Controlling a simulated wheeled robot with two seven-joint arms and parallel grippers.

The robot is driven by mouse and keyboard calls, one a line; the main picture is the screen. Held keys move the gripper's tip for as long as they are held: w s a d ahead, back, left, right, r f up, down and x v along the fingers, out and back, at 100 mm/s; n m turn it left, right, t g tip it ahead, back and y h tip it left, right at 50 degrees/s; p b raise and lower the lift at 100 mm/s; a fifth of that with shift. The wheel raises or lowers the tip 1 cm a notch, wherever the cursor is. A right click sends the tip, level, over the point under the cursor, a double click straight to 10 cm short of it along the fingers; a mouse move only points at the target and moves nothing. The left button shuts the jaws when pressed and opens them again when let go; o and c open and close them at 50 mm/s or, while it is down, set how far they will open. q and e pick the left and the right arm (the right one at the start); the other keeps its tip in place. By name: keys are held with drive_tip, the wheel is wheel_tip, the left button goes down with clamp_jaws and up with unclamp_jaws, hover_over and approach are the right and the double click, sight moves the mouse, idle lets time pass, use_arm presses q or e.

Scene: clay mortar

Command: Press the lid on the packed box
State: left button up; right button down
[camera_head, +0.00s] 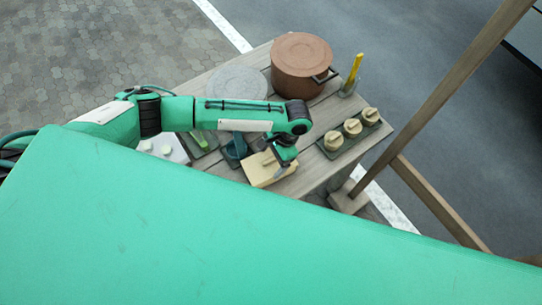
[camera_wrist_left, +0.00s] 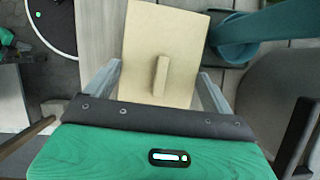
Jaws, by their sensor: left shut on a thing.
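A cream rectangular box with a flat lid (camera_head: 257,170) sits near the front edge of the wooden table. In the left wrist view the flat cream lid (camera_wrist_left: 185,40) shows from above, with a raised bar handle (camera_wrist_left: 160,77) at its middle. My left gripper (camera_head: 280,168) is over the box's right end. In the left wrist view its two fingers (camera_wrist_left: 158,88) stand on either side of the cream piece, shut on it. Whether the lid is seated flush on the box, and what is inside, cannot be seen. My right gripper is not in view.
A teal object (camera_head: 234,152) stands close behind the box and also shows in the left wrist view (camera_wrist_left: 245,38). A brown pot (camera_head: 298,62), a grey disc (camera_head: 237,82) and a glass with something yellow (camera_head: 350,86) stand behind.

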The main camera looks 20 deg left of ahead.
use_arm(q)
drive_tip(key=shift+f+p, duration=0.15)
drive_tip(key=shift+p, duration=0.15)
idle(0.8)
drive_tip(key=o, duration=0.8)
drive_tip(key=shift+c, duration=0.2)
drive_tip(key=shift+r+p, duration=1.1)
drive_tip(key=shift+p, duration=0.2)
drive_tip(key=shift+r+p, duration=1.95)
drive_tip(key=shift+p, duration=0.4)
